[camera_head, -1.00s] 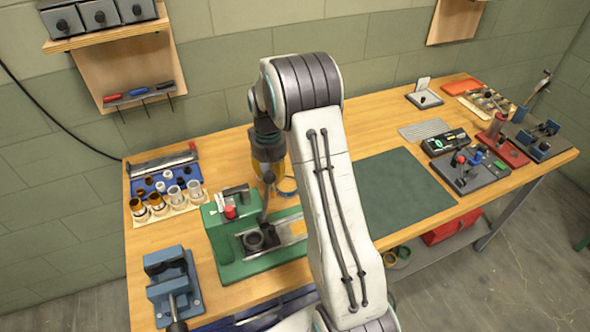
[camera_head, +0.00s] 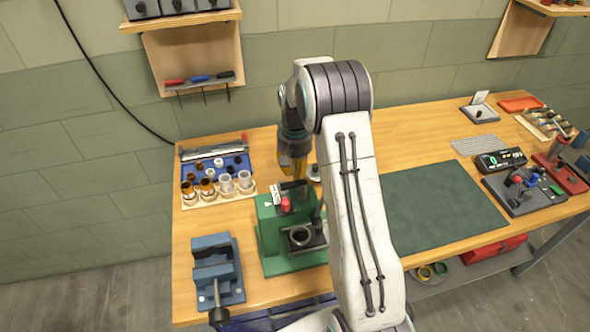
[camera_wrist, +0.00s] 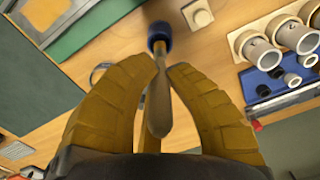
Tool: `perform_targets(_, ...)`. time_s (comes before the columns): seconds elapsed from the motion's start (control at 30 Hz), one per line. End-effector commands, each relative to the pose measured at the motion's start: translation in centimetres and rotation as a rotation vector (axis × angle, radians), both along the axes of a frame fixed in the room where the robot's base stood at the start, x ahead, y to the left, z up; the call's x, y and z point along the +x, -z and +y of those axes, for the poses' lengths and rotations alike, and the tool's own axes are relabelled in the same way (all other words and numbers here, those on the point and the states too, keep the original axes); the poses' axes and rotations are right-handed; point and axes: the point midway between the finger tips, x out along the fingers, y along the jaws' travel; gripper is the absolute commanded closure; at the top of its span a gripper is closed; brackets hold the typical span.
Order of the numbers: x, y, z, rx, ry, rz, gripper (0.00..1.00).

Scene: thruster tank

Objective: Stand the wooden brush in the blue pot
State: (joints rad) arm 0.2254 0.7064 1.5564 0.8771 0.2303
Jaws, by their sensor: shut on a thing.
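The wooden brush (camera_wrist: 158,104) shows in the wrist view as a brownish handle between the two yellow fingers of my gripper (camera_wrist: 160,76). My gripper is shut on it. The blue pot (camera_wrist: 159,33) is just beyond the fingertips, and the far end of the brush meets its rim in the picture. I cannot tell whether that end is inside the pot or only in front of it. In the head view my gripper (camera_head: 293,168) is low over the bench, behind the green fixture; I cannot make out the brush or pot there.
The green fixture (camera_head: 268,240) stands in front of my gripper, with a blue vise (camera_head: 216,272) to its left. A blue tray (camera_head: 207,166) with several cups and fittings lies at the left. A dark green mat (camera_head: 440,210) lies bare right of my arm.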

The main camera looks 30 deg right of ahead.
Motion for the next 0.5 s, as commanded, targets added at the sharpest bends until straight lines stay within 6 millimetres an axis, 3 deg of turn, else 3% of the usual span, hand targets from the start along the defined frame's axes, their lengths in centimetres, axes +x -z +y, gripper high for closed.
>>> perform_targets(0.5,0.0,3.2,0.0,0.0,-0.001,0.001,1.0)
